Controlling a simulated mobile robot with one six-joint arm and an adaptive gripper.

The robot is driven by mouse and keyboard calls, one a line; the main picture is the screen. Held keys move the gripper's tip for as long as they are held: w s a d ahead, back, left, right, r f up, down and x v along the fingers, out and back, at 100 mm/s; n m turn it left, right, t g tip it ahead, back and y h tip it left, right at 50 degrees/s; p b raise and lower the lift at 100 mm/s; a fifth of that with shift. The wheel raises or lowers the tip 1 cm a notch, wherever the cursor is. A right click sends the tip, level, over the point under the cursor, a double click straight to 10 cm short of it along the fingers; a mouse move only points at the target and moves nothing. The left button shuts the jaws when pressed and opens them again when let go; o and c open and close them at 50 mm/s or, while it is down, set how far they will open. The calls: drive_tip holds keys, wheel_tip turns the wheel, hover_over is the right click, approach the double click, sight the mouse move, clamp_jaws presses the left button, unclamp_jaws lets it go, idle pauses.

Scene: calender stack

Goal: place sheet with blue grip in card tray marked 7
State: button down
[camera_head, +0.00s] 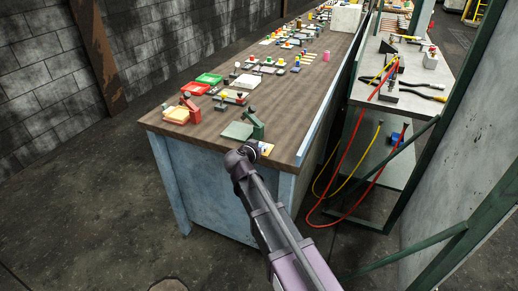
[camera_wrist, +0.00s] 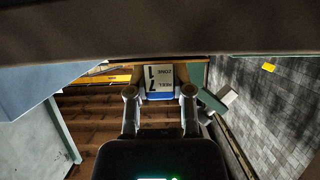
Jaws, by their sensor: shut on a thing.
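In the wrist view, a pale sheet (camera_wrist: 158,76) printed with dark lettering, including a 7 and a 1, stands between my fingers. Its blue grip (camera_wrist: 160,96) is at the edge nearest my gripper (camera_wrist: 160,93), which is shut on it. In the head view, my gripper (camera_head: 258,149) is near the front edge of the wooden-topped table (camera_head: 215,143), largely hidden by my arm. A small yellow and white patch shows beside it. No tray marked 7 can be made out; markings in the head view are too small to read.
A flat green piece with a dark green stand (camera_head: 258,125) is just beyond my gripper. A red stand with an orange-yellow block (camera_head: 176,114) is to the left. Red (camera_head: 194,88), green (camera_head: 209,79) and white (camera_head: 247,82) trays lie farther back. Hoses hang at right.

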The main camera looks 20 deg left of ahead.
drive_tip(key=shift+f, duration=0.15)
drive_tip(key=c, duration=0.5)
unclamp_jaws()
drive_tip(key=shift+r, duration=0.25)
drive_tip(key=p+v, duration=0.4)
drive_tip(key=v, duration=0.8)
drive_tip(key=shift+p, duration=0.3)
drive_tip(key=shift+d+f, duration=0.1)
drive_tip(key=shift+d, duration=0.05)
